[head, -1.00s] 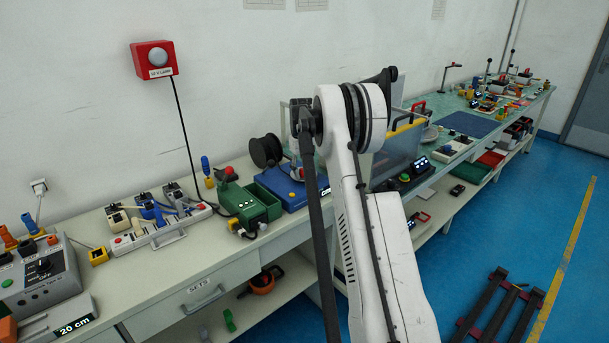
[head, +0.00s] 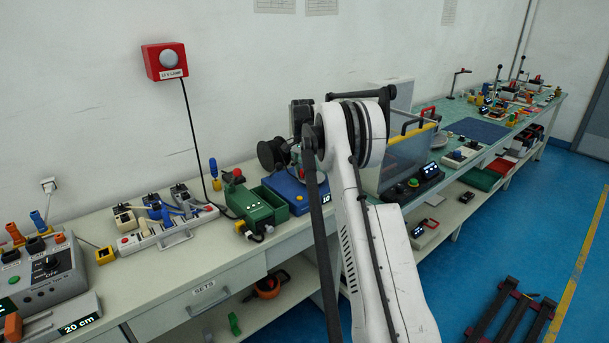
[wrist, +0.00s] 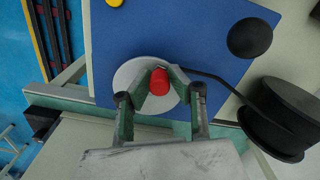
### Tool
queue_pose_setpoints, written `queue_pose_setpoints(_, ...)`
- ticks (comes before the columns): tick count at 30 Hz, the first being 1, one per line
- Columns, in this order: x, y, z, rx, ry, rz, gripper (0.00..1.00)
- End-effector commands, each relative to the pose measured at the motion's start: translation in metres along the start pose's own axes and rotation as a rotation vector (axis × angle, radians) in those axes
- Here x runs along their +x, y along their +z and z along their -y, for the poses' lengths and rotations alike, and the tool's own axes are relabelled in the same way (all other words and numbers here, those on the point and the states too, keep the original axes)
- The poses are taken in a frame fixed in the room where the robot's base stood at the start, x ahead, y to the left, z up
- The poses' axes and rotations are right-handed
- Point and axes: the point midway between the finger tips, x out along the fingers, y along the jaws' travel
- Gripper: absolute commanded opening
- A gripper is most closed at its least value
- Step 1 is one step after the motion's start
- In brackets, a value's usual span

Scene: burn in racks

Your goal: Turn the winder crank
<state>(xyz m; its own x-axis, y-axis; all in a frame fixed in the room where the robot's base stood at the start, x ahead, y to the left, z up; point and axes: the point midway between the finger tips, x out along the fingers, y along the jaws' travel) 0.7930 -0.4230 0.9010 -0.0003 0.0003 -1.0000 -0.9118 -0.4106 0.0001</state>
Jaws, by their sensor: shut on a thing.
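The winder has a blue base (head: 286,188), which fills the upper middle of the wrist view (wrist: 120,35). A pale grey disc (wrist: 130,75) sits on it, with a red crank knob (wrist: 160,82) above the disc. My gripper (wrist: 161,78) is shut on the red knob, one finger on each side. A black spool (head: 271,153) stands beside the base and also shows at the right of the wrist view (wrist: 283,112). A small display (head: 326,198) on the base is partly hidden by my arm in the head view. The knob is hidden there too.
A green box-like device (head: 255,208) stands just left of the winder. A clear-walled bin (head: 408,160) stands to its right. A black ball (wrist: 250,38) shows near the base's corner. The bench front edge runs close by, with open blue floor beyond.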

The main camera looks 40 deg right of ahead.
Motion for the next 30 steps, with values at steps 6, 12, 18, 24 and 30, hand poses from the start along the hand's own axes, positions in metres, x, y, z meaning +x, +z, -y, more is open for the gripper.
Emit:
queue_pose_setpoints(6,0.0,-0.005,0.006,0.203,-0.001,-0.001,0.0)
queue_pose_setpoints(12,0.0,-0.011,0.009,0.391,-0.001,-0.001,0.0)
queue_pose_setpoints(18,-0.001,-0.017,0.011,0.561,-0.001,-0.001,0.0)
queue_pose_setpoints(24,0.0,-0.021,0.013,0.693,-0.001,-0.001,0.0)
queue_pose_setpoints(30,0.0,-0.024,0.013,0.777,-0.001,-0.001,0.0)
